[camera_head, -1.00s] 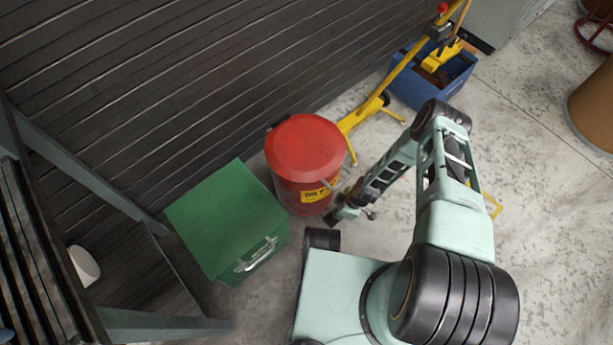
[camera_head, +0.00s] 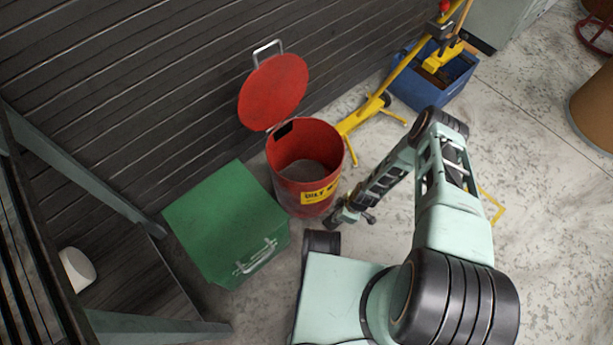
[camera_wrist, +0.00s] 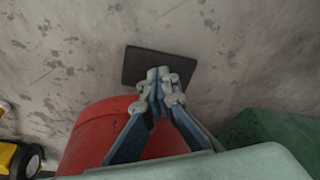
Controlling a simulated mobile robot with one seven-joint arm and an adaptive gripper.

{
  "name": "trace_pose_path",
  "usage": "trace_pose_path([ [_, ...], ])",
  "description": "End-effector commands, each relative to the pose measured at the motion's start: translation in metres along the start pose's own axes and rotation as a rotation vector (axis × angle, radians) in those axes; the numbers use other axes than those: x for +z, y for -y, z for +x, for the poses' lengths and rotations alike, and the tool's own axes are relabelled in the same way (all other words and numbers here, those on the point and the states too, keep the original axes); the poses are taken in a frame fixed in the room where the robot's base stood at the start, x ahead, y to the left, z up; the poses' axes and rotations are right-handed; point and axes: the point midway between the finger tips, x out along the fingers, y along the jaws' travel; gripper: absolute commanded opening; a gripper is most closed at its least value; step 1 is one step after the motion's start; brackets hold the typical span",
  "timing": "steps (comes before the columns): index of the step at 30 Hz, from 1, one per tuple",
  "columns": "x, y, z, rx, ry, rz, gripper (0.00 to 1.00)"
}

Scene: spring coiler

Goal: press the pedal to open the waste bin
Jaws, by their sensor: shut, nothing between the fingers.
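The red waste bin (camera_head: 306,165) stands on the floor by the dark slatted wall, with a yellow label on its front. Its round red lid (camera_head: 274,91) is raised and tilted back toward the wall, with a metal handle at its top edge. In the wrist view the bin's red side (camera_wrist: 98,128) shows behind the fingers. A dark flat pedal (camera_wrist: 160,66) lies low beside the bin. My gripper (camera_wrist: 160,80) is shut and empty, its tips over the pedal; contact cannot be made out for sure. In the head view my gripper (camera_head: 334,218) is low at the bin's front right.
A green box (camera_head: 225,222) with a metal handle stands close to the bin's left. A yellow wheeled tool (camera_head: 377,103) and a blue crate (camera_head: 433,86) are behind to the right. A metal shelf frame stands at the far left. The floor on the right is fairly open.

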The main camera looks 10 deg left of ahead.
Motion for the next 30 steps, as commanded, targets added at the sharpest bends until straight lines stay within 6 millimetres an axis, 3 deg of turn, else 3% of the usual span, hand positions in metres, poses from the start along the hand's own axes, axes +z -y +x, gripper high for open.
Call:
trace_pose_path([
  [14,0.001,0.001,-0.005,-0.002,0.002,0.001,0.00],
  [30,0.001,0.008,-0.047,-0.002,0.001,0.001,0.00],
])
